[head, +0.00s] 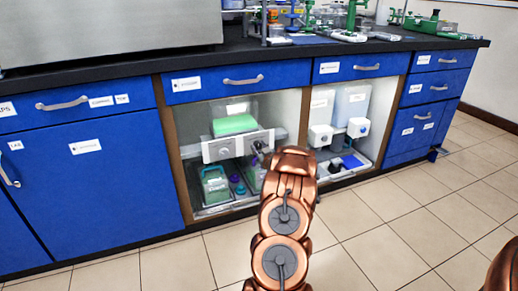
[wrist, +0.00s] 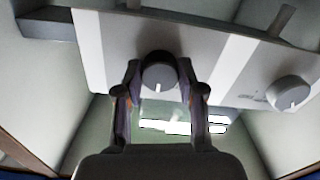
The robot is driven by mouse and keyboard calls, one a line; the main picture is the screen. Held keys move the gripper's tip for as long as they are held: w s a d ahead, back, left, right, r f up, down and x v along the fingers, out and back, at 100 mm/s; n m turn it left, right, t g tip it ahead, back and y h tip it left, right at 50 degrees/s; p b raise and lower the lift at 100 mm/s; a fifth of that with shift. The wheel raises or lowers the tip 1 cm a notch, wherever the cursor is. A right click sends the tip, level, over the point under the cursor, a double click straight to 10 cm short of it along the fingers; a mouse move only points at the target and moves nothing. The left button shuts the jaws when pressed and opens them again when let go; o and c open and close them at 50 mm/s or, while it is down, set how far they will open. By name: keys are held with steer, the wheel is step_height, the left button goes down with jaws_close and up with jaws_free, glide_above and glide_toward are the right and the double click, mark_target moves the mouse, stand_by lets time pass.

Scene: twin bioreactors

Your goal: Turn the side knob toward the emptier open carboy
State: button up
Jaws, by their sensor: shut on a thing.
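A dark round knob (wrist: 159,74) with a white mark pointing down sits on a pale panel. My gripper (wrist: 160,92) has a finger on each side of it and is shut on it. In the head view my gripper (head: 262,155) reaches the right part of the white panel (head: 210,151) in the left open bay. A carboy (head: 215,186) with green contents stands below the panel on the left. A second green container (head: 252,179) stands to its right, partly hidden by my arm. I cannot tell which is emptier.
A second, greyer knob (wrist: 289,92) is on the panel at right in the wrist view. A wooden post (head: 304,118) divides the left bay from the right one, which holds a bluish tank (head: 352,104). Blue drawers (head: 437,88) flank the bays; tiled floor is clear.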

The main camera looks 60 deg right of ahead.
steer(key=shift+r+m+p, duration=0.2)
steer(key=shift+m+p, duration=0.3)
steer(key=shift+p, duration=0.75)
steer(key=shift+r+m+p, duration=0.1)
steer(key=shift+m+p, duration=0.4)
steer(key=shift+p, duration=0.75)
steer(key=m+p, duration=0.2)
steer(key=p, duration=0.2)
steer(key=shift+a+m, duration=0.1)
steer(key=shift+m, duration=0.2)
steer(key=shift+f+m+p, duration=0.15)
steer(key=shift+m+p, duration=0.8)
steer(key=shift+m, duration=0.15)
steer(key=shift+f+m+p, duration=0.15)
steer(key=shift+m+p, duration=0.8)
steer(key=shift+m, duration=0.15)
steer(key=o, duration=1.1)
steer(key=shift+o, duration=0.2)
steer(key=shift+s, duration=0.1)
